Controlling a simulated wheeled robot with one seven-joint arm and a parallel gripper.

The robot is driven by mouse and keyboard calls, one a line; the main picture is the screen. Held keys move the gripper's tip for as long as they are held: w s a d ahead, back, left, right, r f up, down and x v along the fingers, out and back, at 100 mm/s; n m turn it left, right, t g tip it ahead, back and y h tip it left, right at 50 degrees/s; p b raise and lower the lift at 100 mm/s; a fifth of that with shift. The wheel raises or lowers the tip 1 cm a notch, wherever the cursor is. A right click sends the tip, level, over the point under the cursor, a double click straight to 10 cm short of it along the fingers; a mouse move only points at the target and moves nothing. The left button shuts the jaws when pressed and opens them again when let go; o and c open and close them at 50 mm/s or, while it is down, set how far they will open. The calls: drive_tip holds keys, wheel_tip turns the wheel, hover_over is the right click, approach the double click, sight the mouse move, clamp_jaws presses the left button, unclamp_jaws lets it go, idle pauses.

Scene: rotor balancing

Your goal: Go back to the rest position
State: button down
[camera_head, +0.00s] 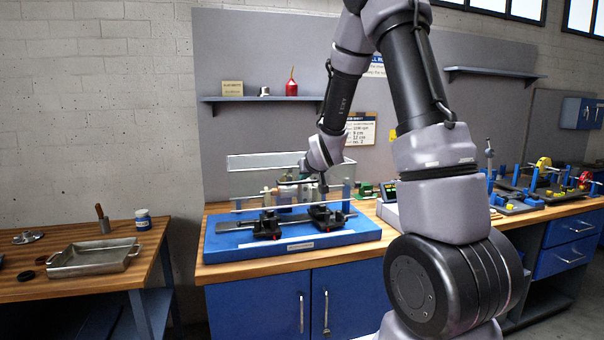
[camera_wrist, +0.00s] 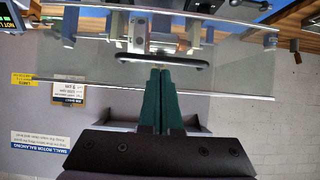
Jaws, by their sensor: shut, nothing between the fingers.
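My gripper (camera_wrist: 158,72) is shut and empty, its dark green fingers together in the wrist view. In the head view the gripper (camera_head: 323,186) hangs over the back of the balancing machine, and its fingertips are small there. The machine has a blue base (camera_head: 222,246) with black supports on top, on the wooden bench. A clear guard panel (camera_head: 250,163) stands up behind it. In the wrist view the clear panel (camera_wrist: 230,82) spans the picture, with a bar-shaped handle (camera_wrist: 190,64) right by the fingertips. I cannot tell whether they touch.
A shelf (camera_head: 290,99) with a red oil can (camera_head: 291,88) is on the wall panel behind. A display unit (camera_head: 387,212) stands right of the machine, partly behind my arm. A side table on the left holds a metal tray (camera_head: 92,259) and a jar (camera_head: 143,220).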

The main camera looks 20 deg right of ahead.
drive_tip(key=s+r+m+g, duration=0.1)
drive_tip(key=s+r, duration=0.4)
drive_tip(key=s, duration=0.7)
drive_tip(key=s+a+r+m+g+y, duration=0.1)
drive_tip(key=s+r+m+g, duration=0.1)
drive_tip(key=s+r, duration=0.4)
drive_tip(key=s+a+r+m+g+y, duration=0.1)
drive_tip(key=s+r, duration=0.4)
drive_tip(key=s, duration=1.2)
drive_tip(key=shift+s+a+r+g, duration=0.15)
drive_tip(key=shift+s+a+g, duration=0.05)
drive_tip(key=shift+s+g, duration=0.2)
